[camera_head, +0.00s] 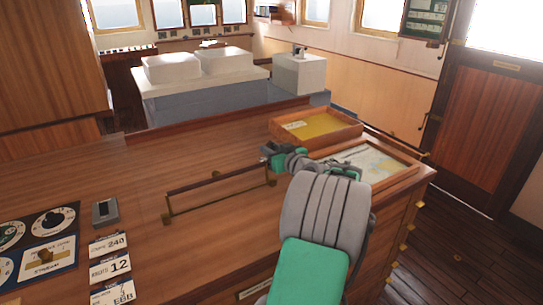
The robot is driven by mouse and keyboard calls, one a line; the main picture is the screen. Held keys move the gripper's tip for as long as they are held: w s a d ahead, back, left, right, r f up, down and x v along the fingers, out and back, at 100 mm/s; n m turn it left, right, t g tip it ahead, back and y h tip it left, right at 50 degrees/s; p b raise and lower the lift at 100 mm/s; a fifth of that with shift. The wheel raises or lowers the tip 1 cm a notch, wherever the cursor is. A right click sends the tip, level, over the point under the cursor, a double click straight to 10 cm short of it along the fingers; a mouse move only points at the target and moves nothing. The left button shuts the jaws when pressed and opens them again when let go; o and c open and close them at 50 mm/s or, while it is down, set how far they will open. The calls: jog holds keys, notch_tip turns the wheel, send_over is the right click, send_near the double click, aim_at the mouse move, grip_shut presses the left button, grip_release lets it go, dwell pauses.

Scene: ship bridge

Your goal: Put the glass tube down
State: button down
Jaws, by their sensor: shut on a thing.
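My gripper (269,152) is at the far right part of the wooden desk, between the rail and the shallow wooden tray. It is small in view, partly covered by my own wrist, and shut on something. I cannot make out the glass tube itself; at this size its outline does not show at the jaws. I cannot tell whether what the gripper holds touches the desk top (140,165).
A wooden tray with a yellow bottom (340,133) and a framed chart (385,160) lie right of my gripper. A low rail (215,180) stands left of it. Number cards (110,266) and dials (45,222) are at left. The left desk top is mostly clear.

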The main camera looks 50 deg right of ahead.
jog(key=shift+f, duration=1.35)
jog(key=shift+f, duration=0.1)
jog(key=shift+d+f, duration=0.1)
jog(key=shift+f, duration=0.05)
jog(key=c, duration=1.4)
grip_release()
jog(key=shift+c, duration=0.2)
